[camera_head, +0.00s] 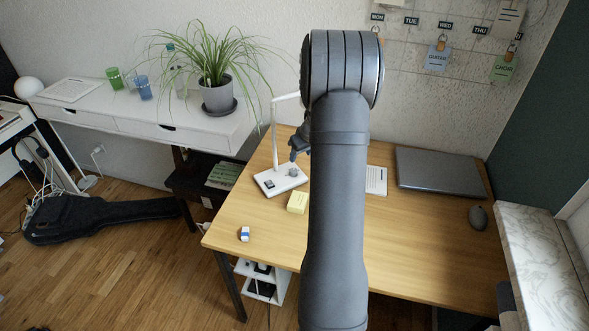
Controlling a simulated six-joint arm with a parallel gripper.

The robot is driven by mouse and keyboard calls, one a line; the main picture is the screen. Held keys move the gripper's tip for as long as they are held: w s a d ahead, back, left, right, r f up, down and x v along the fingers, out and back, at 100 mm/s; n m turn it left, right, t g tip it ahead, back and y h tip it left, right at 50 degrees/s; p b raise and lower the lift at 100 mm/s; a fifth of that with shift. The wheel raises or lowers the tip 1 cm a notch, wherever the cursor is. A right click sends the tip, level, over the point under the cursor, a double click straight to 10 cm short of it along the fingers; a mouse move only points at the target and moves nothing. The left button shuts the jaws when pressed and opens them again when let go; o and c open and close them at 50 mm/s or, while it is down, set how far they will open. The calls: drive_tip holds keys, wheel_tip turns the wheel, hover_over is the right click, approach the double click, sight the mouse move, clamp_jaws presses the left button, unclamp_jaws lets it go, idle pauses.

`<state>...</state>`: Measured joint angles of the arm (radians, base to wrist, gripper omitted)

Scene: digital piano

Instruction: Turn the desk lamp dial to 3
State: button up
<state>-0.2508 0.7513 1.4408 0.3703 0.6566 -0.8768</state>
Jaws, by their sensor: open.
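The white desk lamp stands at the back left of the wooden desk, with its white base (268,186) flat on the top and its post (274,135) upright. Its head is mostly hidden behind my arm. A small grey round dial (293,172) shows on the right part of the base, and a small dark display (270,184) on the left part. The dial's setting is too small to read. My gripper (293,157) is just above the dial, pointing down, partly hidden by my arm. I cannot tell whether it touches the dial.
Yellow sticky notes (298,202) lie in front of the lamp base, and an eraser (244,234) near the left edge. A closed laptop (440,172), a mouse (478,217) and a white paper or keyboard (376,180) are to the right. A potted plant (217,95) stands on the white side table.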

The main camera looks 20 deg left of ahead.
sight(293, 171)
drive_tip(key=x, duration=1.1)
drive_tip(key=shift+f, duration=0.15)
drive_tip(key=c, duration=1)
drive_tip(key=shift+o, duration=0.2)
drive_tip(key=shift+s+m, duration=0.1)
drive_tip(key=shift+m, duration=0.3)
drive_tip(key=shift+m+t+h, duration=0.3)
drive_tip(key=shift+m+h, duration=0.2)
drive_tip(key=shift+m, duration=0.8)
drive_tip(key=shift+m+t+h, duration=0.3)
drive_tip(key=shift+m+h, duration=0.2)
drive_tip(key=shift+m, duration=0.8)
drive_tip(key=o, duration=1)
drive_tip(key=shift+c, duration=0.2)
drive_tip(key=shift+a, duration=0.1)
